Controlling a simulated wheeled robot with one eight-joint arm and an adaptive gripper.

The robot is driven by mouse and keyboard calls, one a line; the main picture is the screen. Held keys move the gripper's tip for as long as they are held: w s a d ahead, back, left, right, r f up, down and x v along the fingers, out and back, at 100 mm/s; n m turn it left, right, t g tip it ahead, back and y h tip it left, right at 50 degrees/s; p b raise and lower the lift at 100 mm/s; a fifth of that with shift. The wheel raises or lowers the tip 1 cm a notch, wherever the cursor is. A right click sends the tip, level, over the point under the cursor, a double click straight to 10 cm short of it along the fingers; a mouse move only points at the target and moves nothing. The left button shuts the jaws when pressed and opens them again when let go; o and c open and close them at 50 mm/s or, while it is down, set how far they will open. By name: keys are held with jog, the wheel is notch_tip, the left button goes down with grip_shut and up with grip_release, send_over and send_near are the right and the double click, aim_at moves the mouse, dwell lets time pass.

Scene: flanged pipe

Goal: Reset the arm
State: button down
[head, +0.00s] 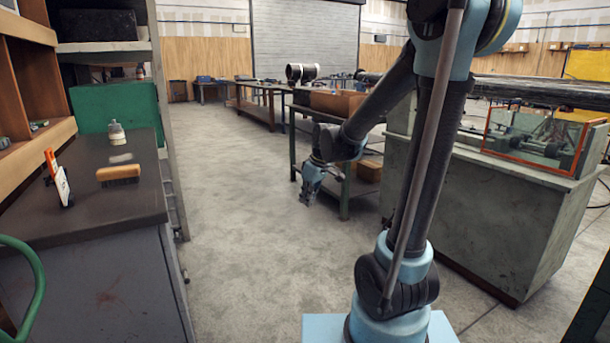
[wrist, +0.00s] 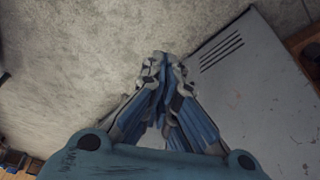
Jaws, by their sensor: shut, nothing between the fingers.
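My gripper (head: 309,192) hangs at the end of my arm in the head view, pointing down over the open concrete floor. It holds nothing. In the wrist view my gripper (wrist: 162,62) shows its two blue and grey fingers closed together at the tips. My arm rises from its light blue base at the lower right, bends at the top and reaches down to the left. The gripper is apart from the bench and cabinets around it.
A dark-topped cabinet (head: 120,205) at left carries a brush (head: 118,173), a white bottle (head: 116,133) and an orange-and-white tool (head: 58,180). A green-framed bench (head: 344,200) stands behind my gripper. A grey-green machine cabinet (head: 520,215) is at right. The floor aisle (head: 235,200) is clear.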

jog(key=s+d+f+m+h, duration=0.1)
jog(key=s+d+f+m, duration=0.1)
jog(key=s+d+m, duration=0.3)
jog(key=s+d+f+m+h, duration=0.2)
jog(key=s+d+m, duration=0.3)
jog(key=s+d, duration=0.8)
jog(key=shift+s+d+m, duration=0.2)
jog(key=shift+s+m, duration=0.1)
jog(key=shift+s, duration=3)
jog(key=shift+a+f, duration=0.1)
